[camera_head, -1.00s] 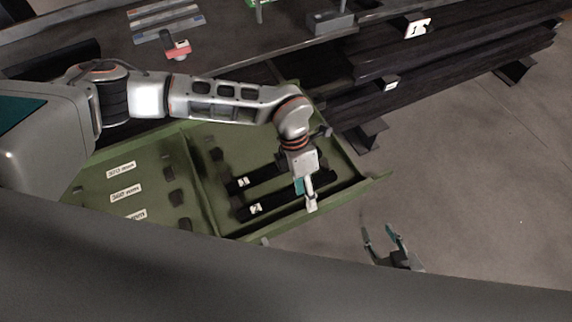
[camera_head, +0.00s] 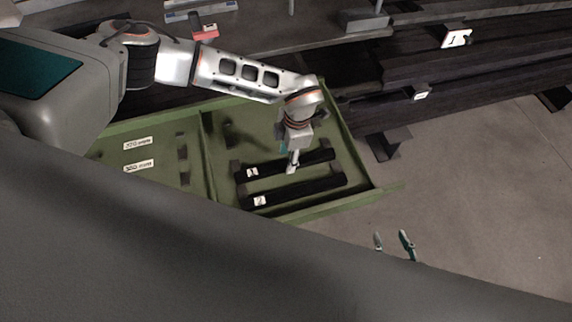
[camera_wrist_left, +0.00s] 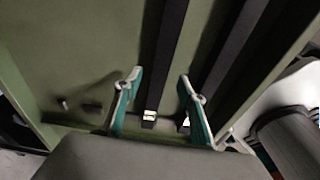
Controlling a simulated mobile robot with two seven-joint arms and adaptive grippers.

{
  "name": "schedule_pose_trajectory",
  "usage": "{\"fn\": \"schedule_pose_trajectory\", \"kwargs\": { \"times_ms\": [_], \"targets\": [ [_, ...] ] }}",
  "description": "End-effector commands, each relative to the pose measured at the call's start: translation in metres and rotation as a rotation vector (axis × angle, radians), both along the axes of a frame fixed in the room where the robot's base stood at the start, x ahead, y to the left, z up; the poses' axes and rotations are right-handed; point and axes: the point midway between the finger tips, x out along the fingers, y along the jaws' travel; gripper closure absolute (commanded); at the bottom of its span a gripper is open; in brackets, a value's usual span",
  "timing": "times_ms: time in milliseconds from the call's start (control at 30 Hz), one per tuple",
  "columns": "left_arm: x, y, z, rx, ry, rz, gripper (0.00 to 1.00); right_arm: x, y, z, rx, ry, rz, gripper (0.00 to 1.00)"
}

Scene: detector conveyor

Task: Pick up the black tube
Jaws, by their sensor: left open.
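Two black tubes lie side by side in the right compartment of the green tray (camera_head: 215,165), each with a small white label at its left end. The far tube (camera_head: 318,157) and the near tube (camera_head: 310,190) are both at rest. My left gripper (camera_head: 292,165) points down at the middle of the far tube. In the left wrist view its fingers (camera_wrist_left: 158,92) are spread, with one black tube (camera_wrist_left: 168,60) running between and beyond them and the other (camera_wrist_left: 230,55) to the right. Contact cannot be told. My right gripper (camera_head: 395,246) is open and empty over the floor.
The tray's left compartment holds white labels (camera_head: 138,165) and small dark holders, with no tube visible. A table with a red and white block (camera_head: 204,32) and a grey box (camera_head: 365,20) stands behind.

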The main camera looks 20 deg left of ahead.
Motion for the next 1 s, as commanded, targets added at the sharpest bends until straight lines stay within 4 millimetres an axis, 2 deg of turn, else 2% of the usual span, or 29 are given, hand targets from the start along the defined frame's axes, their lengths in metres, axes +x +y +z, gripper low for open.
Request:
{"fn": "schedule_pose_trajectory", "kwargs": {
  "times_ms": [100, 167, 400, 467, 567, 1000],
  "targets": [
    [-0.002, 0.003, -0.019, 0.0, 0.002, 0.0, 0.6, -0.001, 0.0, -0.002, -0.001, 0.002, 0.0, 0.6],
    [-0.002, 0.003, -0.024, 0.0, 0.002, 0.0, 0.6, -0.001, 0.0, -0.003, -0.001, 0.002, 0.0, 0.6],
    [-0.001, 0.004, -0.026, -0.001, 0.0, 0.0, 0.6, -0.001, -0.002, -0.003, -0.003, 0.002, 0.001, 0.6],
    [-0.001, 0.004, -0.026, -0.001, 0.0, 0.0, 0.73, -0.001, -0.002, -0.003, -0.004, 0.002, 0.002, 0.6],
    [-0.001, 0.004, -0.026, -0.001, 0.0, 0.0, 0.99, -0.001, -0.002, -0.003, -0.004, 0.002, 0.002, 0.6],
    [0.0, 0.003, -0.022, -0.002, -0.002, 0.0, 1.0, -0.001, -0.002, -0.002, -0.005, 0.002, 0.001, 0.6]
  ]
}}
